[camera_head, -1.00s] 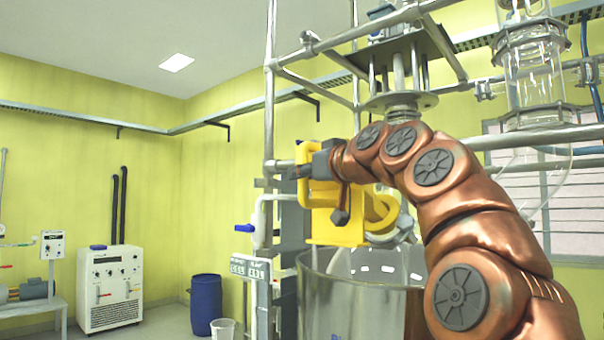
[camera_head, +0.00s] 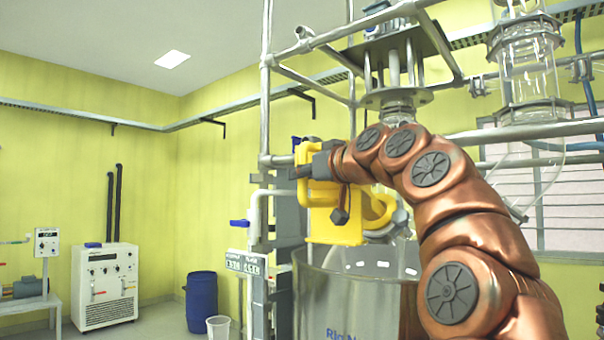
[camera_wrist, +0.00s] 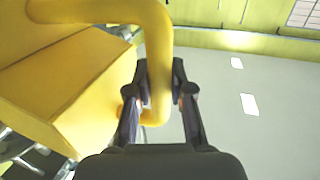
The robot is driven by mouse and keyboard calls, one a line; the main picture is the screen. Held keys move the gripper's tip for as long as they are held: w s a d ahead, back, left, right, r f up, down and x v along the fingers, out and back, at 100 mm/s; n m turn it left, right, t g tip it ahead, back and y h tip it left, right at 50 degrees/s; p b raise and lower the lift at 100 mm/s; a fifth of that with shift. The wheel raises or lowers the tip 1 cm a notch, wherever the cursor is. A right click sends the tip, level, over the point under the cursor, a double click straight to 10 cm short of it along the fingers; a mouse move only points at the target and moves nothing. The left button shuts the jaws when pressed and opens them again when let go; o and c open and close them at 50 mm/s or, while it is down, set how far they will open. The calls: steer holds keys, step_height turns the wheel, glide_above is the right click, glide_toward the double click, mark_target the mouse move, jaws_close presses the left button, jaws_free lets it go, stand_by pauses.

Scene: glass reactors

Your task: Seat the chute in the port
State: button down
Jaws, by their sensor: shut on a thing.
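The yellow chute (camera_head: 338,226) hangs above the near rim of the steel vessel in the head view. It has a boxy body and a curved handle, and a round yellow ring shows to its right. My gripper (camera_head: 304,173) is shut on the chute's handle. In the wrist view my gripper (camera_wrist: 159,95) has its fingers on either side of the handle bar, and the chute's body (camera_wrist: 95,95) fills the left. The port is not clearly visible; my arm and the chute cover much of the area over the vessel.
The steel vessel (camera_head: 345,305) stands below the chute. A metal frame (camera_head: 266,100) rises on the left, and a glass column (camera_head: 530,70) hangs at upper right. A white cabinet (camera_head: 105,285) and a blue drum (camera_head: 201,303) stand farther back, left.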

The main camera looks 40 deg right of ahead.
steer(key=shift+w+d+f+b, duration=0.1)
steer(key=shift+d+f+b, duration=0.25)
steer(key=shift+d+f, duration=0.2)
stand_by(0.4)
steer(key=c, duration=1.2)
jaws_free()
steer(key=shift+o, duration=0.2)
steer(key=shift+d, duration=0.1)
steer(key=s, duration=0.1)
steer(key=s+b, duration=0.1)
steer(key=s, duration=0.1)
steer(key=shift+f, duration=0.35)
steer(key=shift+s+b, duration=0.1)
steer(key=shift+b, duration=0.2)
